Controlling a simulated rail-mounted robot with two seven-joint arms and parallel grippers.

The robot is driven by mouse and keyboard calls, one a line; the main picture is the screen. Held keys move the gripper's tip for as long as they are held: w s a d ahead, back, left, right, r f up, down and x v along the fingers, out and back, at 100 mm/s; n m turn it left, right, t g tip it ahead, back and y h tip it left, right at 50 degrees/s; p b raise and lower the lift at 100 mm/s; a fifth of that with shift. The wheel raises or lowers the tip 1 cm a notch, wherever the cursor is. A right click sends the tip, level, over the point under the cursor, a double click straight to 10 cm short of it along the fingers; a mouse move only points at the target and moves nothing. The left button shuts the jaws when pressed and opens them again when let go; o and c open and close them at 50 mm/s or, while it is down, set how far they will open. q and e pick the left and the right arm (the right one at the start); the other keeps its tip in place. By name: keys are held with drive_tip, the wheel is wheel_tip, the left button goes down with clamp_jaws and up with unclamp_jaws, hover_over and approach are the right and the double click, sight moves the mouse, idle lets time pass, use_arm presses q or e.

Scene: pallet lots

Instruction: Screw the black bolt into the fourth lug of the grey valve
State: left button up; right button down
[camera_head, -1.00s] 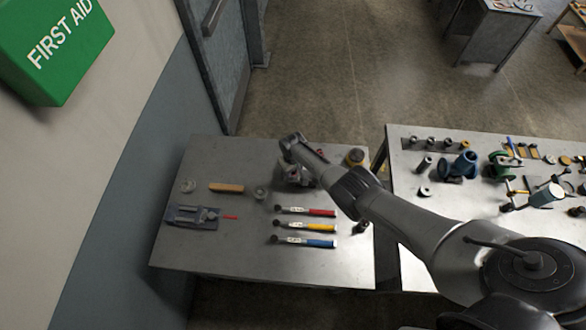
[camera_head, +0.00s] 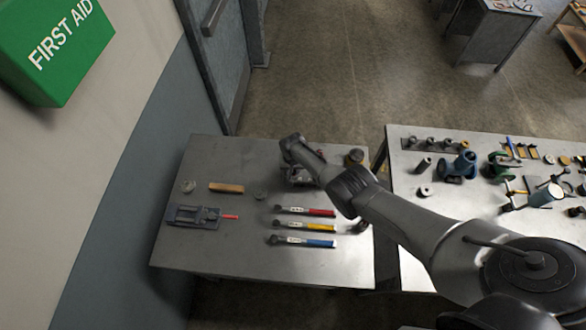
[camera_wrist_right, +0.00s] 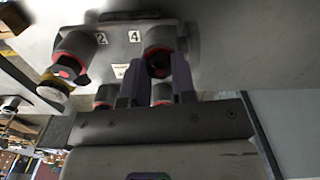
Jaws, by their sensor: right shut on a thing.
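The grey valve (camera_head: 300,176) stands at the back of the left table in the head view, partly hidden by my right arm. In the right wrist view a grey plate (camera_wrist_right: 118,52) carries labels 2 and 4 and round lugs with red rings. My right gripper (camera_wrist_right: 158,72) is shut on a dark piece, apparently the black bolt (camera_wrist_right: 158,64), mostly hidden between the fingers. The bolt lies in line with the lug (camera_wrist_right: 160,37) beside label 4 and looks close to or touching it; how deep it sits cannot be seen. My left gripper is not in view.
Red (camera_head: 305,211), yellow (camera_head: 305,226) and blue (camera_head: 303,241) handled tools lie in front of the valve. A wooden block (camera_head: 226,188) and a dark fixture (camera_head: 186,214) lie to the left. The right table (camera_head: 410,165) holds many parts.

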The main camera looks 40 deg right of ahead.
drive_tip(key=m, duration=1.6)
drive_tip(key=shift+m, duration=1.1)
drive_tip(key=c, duration=1.2)
unclamp_jaws()
drive_tip(key=shift+o, duration=0.5)
